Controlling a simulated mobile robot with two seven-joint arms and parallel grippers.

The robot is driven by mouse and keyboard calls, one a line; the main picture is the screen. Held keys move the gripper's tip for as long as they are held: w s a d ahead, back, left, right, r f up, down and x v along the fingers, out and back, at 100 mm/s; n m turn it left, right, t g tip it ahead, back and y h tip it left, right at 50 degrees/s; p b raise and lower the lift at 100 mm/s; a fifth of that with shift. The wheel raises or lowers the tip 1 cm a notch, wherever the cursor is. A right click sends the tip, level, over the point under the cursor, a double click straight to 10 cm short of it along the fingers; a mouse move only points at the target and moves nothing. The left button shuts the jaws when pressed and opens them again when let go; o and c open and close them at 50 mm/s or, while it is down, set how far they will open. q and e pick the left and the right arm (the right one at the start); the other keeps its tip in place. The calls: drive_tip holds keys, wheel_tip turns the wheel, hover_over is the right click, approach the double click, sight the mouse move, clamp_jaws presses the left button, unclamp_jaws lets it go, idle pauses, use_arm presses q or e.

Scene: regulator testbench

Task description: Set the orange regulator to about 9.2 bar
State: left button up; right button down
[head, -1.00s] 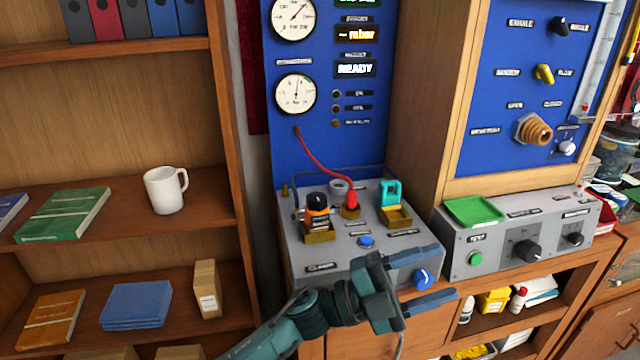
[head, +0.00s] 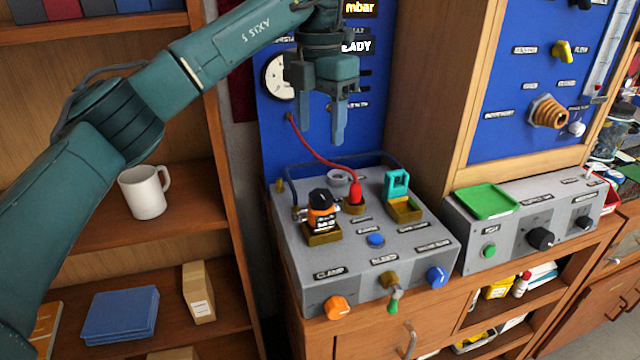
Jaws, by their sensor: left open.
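The orange regulator (head: 323,216), with a black knob on top, stands upright in a brass-coloured holder on the left of the grey test bench (head: 405,262). My left gripper (head: 322,128) is open and empty, fingers pointing down. In the picture it appears above the regulator, in front of the blue panel. It covers part of the lower white gauge (head: 275,75), whose reading I cannot make out. A red hose ends in a red connector (head: 355,192) right of the regulator. My right gripper is not in view.
The bench front has an orange knob (head: 337,306), a brass-and-green valve (head: 391,290) and a blue knob (head: 437,276). A blue button (head: 376,240) is on top. A white mug (head: 144,192) stands on the left shelf.

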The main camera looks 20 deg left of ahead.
sight(320, 194)
use_arm(q)
wheel_tip(320, 194, down, 13)
drive_tip(key=shift+r+p, duration=0.1)
drive_tip(key=shift+p, duration=0.45)
drive_tip(key=c, duration=1)
